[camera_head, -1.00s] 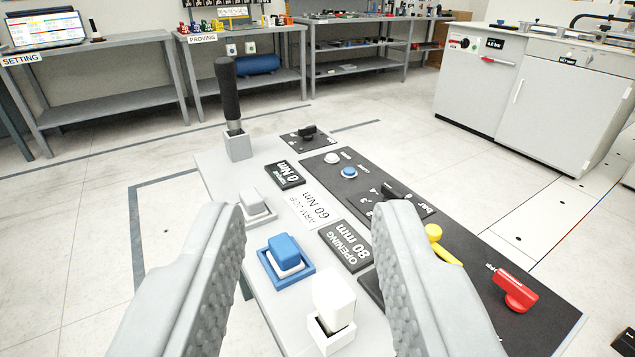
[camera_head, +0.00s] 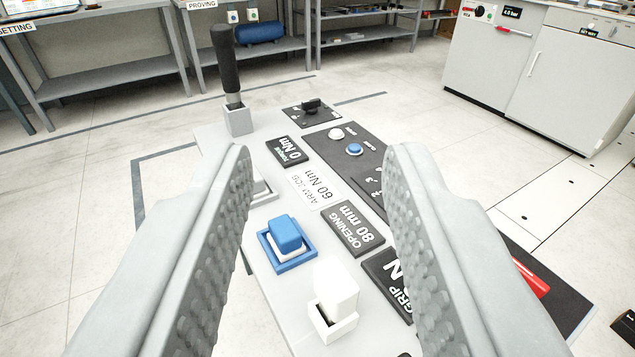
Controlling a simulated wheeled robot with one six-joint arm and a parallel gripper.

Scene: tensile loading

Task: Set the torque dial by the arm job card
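The arm job card (camera_head: 316,187) is a white label reading "ARM JOB 60 Nm" on top of the light grey console (camera_head: 215,150). Beyond it, a black display (camera_head: 290,151) reads "TORQUE 0 Nm". A black knob (camera_head: 310,107) on a small dark plate stands at the console's far end and appears to be the torque dial; its scale is too small to read. My gripper (camera_head: 318,158) is open and empty, its two fingers apart above the near part of the console. The knob shows between the fingertips and farther off. The right finger hides part of the dark panel.
A black-handled lever (camera_head: 228,65) stands upright left of the knob. A white button (camera_head: 336,134) and a blue button (camera_head: 354,150) are on the dark panel. A blue rocker (camera_head: 285,238) and a white one (camera_head: 336,288) sit nearer. Shelves and a white cabinet stand behind.

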